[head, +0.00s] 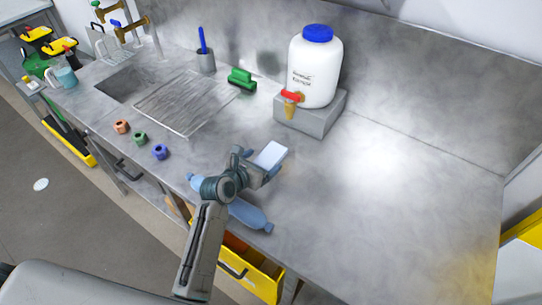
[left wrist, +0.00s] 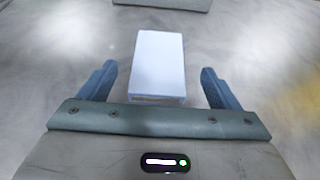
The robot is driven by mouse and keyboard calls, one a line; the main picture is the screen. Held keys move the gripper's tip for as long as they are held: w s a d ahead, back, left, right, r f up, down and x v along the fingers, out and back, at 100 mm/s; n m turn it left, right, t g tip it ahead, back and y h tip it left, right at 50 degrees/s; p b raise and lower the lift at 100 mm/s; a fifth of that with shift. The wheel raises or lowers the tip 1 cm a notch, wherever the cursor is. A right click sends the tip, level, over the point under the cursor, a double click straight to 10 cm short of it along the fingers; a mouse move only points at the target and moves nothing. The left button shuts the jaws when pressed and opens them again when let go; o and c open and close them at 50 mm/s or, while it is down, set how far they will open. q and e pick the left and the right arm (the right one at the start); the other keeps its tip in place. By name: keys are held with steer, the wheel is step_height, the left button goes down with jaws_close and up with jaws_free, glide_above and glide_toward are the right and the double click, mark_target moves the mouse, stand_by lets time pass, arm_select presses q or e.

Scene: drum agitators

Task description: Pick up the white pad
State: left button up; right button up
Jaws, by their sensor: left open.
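The white pad (head: 270,154) is a small pale block on the grey metal worktop, in front of the white canister's stand. In the left wrist view the pad (left wrist: 158,62) lies between and partly beyond my two blue fingers. My left gripper (head: 262,172) is open at the near side of the pad, and it also shows in the left wrist view (left wrist: 158,84). There is a gap on each side between the pad and the fingers. The pad's near end is partly hidden by the gripper in the head view. My right gripper is not in view.
A white canister (head: 316,72) with a blue lid stands on a grey block (head: 310,116) behind the pad. Several coloured nuts, including a blue one (head: 160,152), sit left. The worktop's right side is clear.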

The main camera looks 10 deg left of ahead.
mark_target(271, 155)
arm_select(q)
steer(key=p+x, duration=0.1)
steer(key=x, duration=0.3)
steer(key=shift+w+r, duration=0.1)
steer(key=shift+r, duration=0.1)
steer(key=shift+w+d+f, duration=0.1)
steer(key=shift+w+f, duration=0.2)
steer(key=shift+w, duration=0.1)
steer(key=shift+s, duration=0.1)
steer(key=c, duration=1.2)
steer(key=shift+r, duration=0.3)
step_height(271, 155, up, 8)
steer(key=shift+r+b, duration=0.25)
steer(key=shift+b, duration=0.25)
steer(key=shift+s+a+r+b, duration=0.25)
steer(key=shift+s+r+b, duration=0.05)
steer(key=shift+b, duration=0.15)
steer(key=s+a+r+n+t+y+b, duration=0.1)
steer(key=s+a+n+y+b, duration=0.3)
steer(key=s+a, duration=0.3)
steer(key=shift+s+y+b, duration=0.5)
steer(key=shift+s+b, duration=0.05)
steer(key=shift+s, duration=0.35)
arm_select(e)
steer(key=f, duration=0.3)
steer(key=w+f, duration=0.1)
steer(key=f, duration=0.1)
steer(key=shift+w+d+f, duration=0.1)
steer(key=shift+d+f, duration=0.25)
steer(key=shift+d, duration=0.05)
